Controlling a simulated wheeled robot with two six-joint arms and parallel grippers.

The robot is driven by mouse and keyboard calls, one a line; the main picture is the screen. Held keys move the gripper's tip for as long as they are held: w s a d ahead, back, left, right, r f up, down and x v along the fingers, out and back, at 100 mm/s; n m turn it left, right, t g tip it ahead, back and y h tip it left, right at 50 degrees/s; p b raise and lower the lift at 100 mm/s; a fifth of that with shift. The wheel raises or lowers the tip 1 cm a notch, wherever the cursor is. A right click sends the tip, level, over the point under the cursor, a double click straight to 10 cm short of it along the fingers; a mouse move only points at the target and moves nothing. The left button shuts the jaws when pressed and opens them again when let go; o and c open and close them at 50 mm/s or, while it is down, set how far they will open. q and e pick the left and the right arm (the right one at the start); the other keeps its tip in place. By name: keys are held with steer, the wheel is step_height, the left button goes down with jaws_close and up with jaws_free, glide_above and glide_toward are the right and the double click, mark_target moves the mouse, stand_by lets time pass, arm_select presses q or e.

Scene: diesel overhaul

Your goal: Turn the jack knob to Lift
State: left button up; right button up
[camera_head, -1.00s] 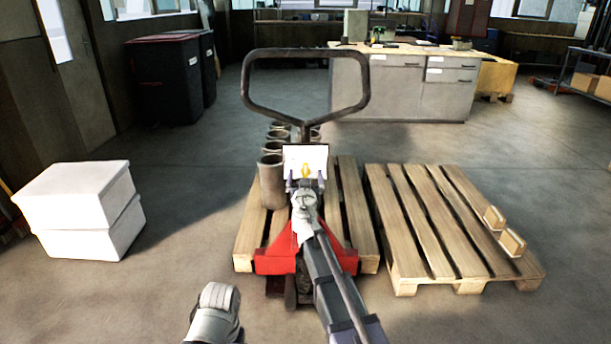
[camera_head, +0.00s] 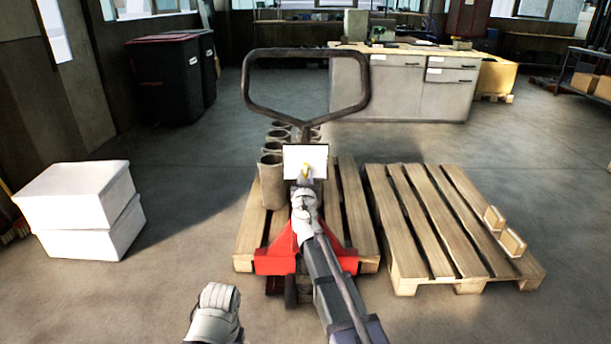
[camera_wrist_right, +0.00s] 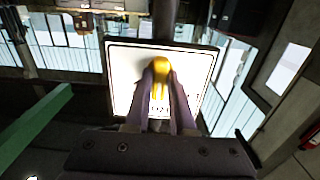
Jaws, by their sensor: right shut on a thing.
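The yellow jack knob (camera_head: 306,169) sits on a white plate (camera_head: 291,153) on the pallet jack's handle column (camera_head: 303,134). My right gripper (camera_head: 305,179) is at the plate and shut on the knob. In the right wrist view, the two fingers of the right gripper (camera_wrist_right: 161,82) close on both sides of the knob (camera_wrist_right: 161,66), in front of the dark-edged plate (camera_wrist_right: 124,75). Lettering on the plate is mostly hidden behind the fingers, so I cannot read the setting. A grey link of my left arm shows at the bottom; its fingers are out of view.
The red pallet jack (camera_head: 275,259) stands at a wooden pallet (camera_head: 362,215) holding several metal cylinders (camera_head: 271,180). Another pallet (camera_head: 405,225) lies to the right. White boxes (camera_head: 80,200) stand on the left. Open floor surrounds them, with a workbench (camera_head: 395,90) behind.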

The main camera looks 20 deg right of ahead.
steer(key=n, duration=0.5)
steer(key=shift+a, duration=0.1)
steer(key=n, duration=0.4)
steer(key=o, duration=1.6)
steer(key=shift+c, duration=0.2)
steer(key=v, duration=0.7)
steer(key=shift+w, duration=0.1)
